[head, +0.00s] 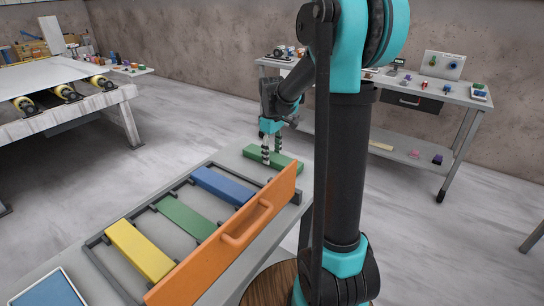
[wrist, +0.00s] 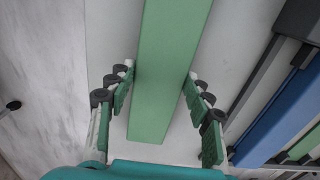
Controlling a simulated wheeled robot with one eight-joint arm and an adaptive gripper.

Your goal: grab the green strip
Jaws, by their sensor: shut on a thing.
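A long green strip (head: 288,163) lies loose at the far end of the grey slab, outside the rack. My gripper (head: 271,154) points down over it with one finger on each side, shut on its long sides. In the wrist view the strip (wrist: 170,40) runs between my two fingers (wrist: 160,82), with its near end just past the fingertips. It looks flat on the slab; I cannot tell any lift. A second green strip (head: 186,217) sits in the rack between the blue and yellow ones.
A dark rack (head: 97,240) on the slab holds a blue strip (head: 223,185) and a yellow strip (head: 140,250). An orange board (head: 190,275) with a handle stands along its right side. A blue tray (head: 48,290) is at the near left. Workbenches stand behind.

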